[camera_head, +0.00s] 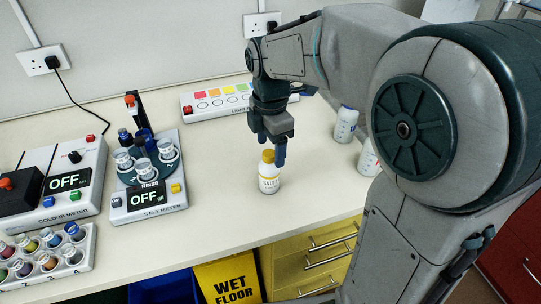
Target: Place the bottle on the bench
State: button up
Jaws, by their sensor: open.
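A small white bottle (269,180) with a yellow cap and a label reading "SALT" stands upright on the pale bench (225,212), near its front edge. My gripper (279,160) points down directly above and beside the bottle's cap. Its fingers are open. One finger overlaps the cap's right side in this view, so I cannot tell whether it touches the bottle.
A salt meter (150,197) with rinse cups stands left of the bottle, and a colour meter (58,181) stands farther left. A vial rack (45,259) is at the front left. A light box (216,102) lies behind. White bottles (346,124) stand at right.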

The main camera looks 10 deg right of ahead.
notch_tip(320, 180, up, 7)
jog(key=shift+s+d+r, duration=0.1)
jog(key=shift+r, duration=0.05)
jog(key=s+d+f+m+t, duration=0.1)
jog(key=s+d+f+m, duration=0.3)
jog(key=s+m, duration=0.3)
jog(key=s+d+f+m+t, duration=0.2)
jog(key=s+d+f+m, duration=0.2)
jog(key=m, duration=1.1)
jog(key=shift+s+d+f, duration=0.2)
jog(key=shift+s+f, duration=0.15)
jog(key=shift+s, duration=1)
jog(key=shift+c, duration=0.2)
